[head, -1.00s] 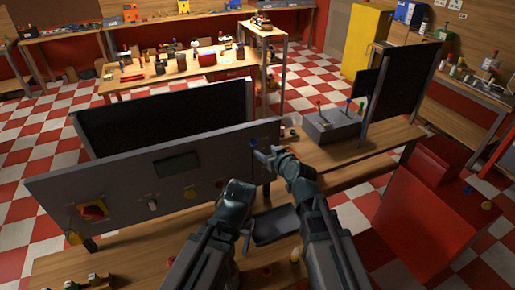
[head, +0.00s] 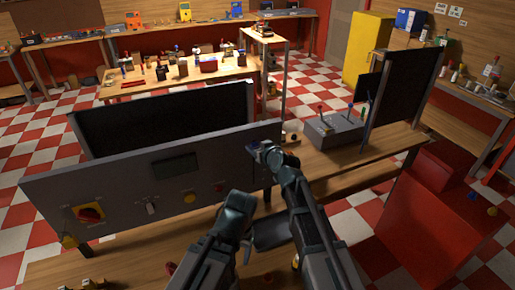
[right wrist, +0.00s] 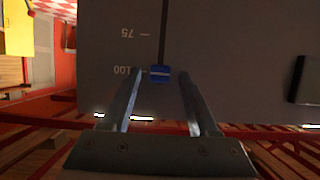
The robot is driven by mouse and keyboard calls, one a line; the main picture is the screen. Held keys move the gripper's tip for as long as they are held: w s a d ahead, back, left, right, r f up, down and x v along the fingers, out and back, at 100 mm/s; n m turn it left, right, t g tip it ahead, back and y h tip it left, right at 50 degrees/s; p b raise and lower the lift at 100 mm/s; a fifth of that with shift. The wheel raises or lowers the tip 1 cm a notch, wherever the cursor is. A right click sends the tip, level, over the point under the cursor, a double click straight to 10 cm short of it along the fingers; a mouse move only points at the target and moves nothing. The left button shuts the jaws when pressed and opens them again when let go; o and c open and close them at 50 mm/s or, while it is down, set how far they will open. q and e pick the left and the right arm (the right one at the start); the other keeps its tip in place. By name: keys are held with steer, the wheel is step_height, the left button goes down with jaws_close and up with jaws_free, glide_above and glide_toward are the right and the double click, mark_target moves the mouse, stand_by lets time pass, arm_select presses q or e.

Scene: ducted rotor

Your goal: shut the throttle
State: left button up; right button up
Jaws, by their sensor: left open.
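The grey control panel (head: 120,190) stands tilted on the bench in the head view. In the right wrist view, the throttle's small blue knob (right wrist: 159,74) sits in a dark slot (right wrist: 164,30) beside the 100 mark, with the 75 mark farther along. My right gripper (right wrist: 160,76) is open, with one finger on each side of the knob and gaps on both sides. In the head view my right gripper (head: 262,152) is at the panel's right end and mostly covers the knob. My left gripper (head: 243,245) is open and low in front of the panel; its fingers are partly hidden.
The panel also carries a red-yellow rotary switch (head: 91,212), a toggle (head: 151,208), a yellow button (head: 189,197) and a display (head: 177,165). A grey lever box (head: 335,132) stands to the right on the bench. A red cabinet (head: 425,225) is at the right.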

jaws_close()
stand_by(1.2)
